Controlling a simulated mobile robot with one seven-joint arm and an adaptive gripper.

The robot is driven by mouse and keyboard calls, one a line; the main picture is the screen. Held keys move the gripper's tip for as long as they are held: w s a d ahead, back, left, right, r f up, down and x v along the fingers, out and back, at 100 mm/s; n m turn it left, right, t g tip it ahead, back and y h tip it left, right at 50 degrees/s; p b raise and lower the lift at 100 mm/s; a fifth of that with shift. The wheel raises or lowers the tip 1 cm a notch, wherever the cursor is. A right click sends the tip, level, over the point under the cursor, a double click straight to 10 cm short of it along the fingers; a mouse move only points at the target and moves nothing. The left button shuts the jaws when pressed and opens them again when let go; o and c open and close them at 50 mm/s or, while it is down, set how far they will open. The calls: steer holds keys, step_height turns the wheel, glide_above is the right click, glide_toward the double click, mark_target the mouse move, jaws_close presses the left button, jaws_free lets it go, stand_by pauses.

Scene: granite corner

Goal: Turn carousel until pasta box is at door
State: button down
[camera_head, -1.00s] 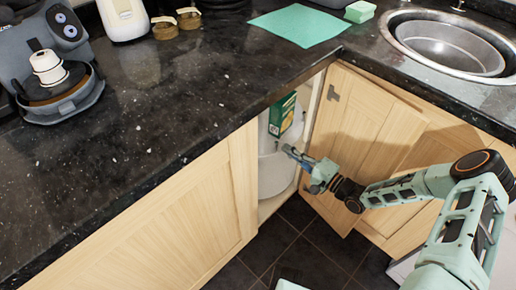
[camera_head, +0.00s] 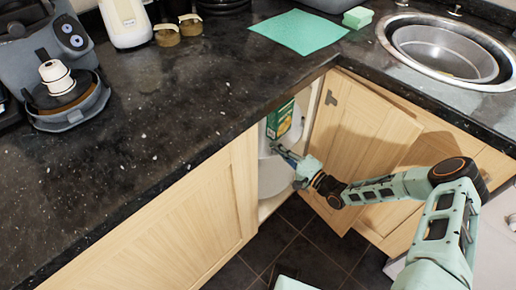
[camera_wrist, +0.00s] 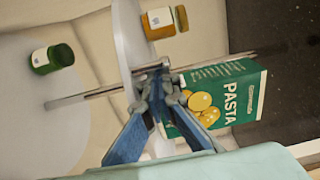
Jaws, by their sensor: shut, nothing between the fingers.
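The pasta box (camera_head: 281,119), green with a yellow picture, stands on the white carousel (camera_head: 272,178) inside the corner cabinet, behind the opening beside the open door (camera_head: 362,125). In the wrist view the pasta box (camera_wrist: 245,98) shows its front, marked PASTA, and is partly hidden by my gripper. The carousel's upper tray (camera_wrist: 127,42) appears edge-on there, with a thin metal post (camera_wrist: 85,96) crossing the view. My gripper (camera_head: 279,149) is shut and empty at the cabinet opening, just below the box. In the wrist view its fingertips (camera_wrist: 155,84) overlap the post and tray edge; contact cannot be told.
A green-lidded jar (camera_wrist: 54,58) and an orange jar (camera_wrist: 165,22) are also on the carousel. The granite counter (camera_head: 190,130) overhangs the opening. The cabinet front (camera_head: 170,220) bounds it at left, the open door at right.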

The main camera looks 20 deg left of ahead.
mark_target(264, 156)
steer(key=shift+s+a+r+p, duration=0.15)
steer(key=shift+s+a+p, duration=0.45)
steer(key=shift+p, duration=0.4)
steer(key=shift+s+a+m+t+h+p, duration=0.4)
steer(key=shift+s+a+m+t+p, duration=0.2)
steer(key=shift+s+a+t, duration=0.45)
steer(key=shift+s+a+m+t+h+p, duration=0.15)
steer(key=shift+s+a+m, duration=0.1)
steer(key=shift+a, duration=0.35)
steer(key=shift+s+a+m+t+h+p, duration=0.1)
steer(key=shift+s+a+m+h+p, duration=0.1)
steer(key=shift+a, duration=0.35)
steer(key=shift+d+f, duration=0.1)
steer(key=shift+f, duration=0.1)
steer(key=w+b+v, duration=0.1)
steer(key=v, duration=0.8)
steer(key=shift+s+d+b, duration=0.2)
steer(key=shift+d+b, duration=0.15)
steer(key=shift+d, duration=0.2)
steer(key=shift+n, duration=0.25)
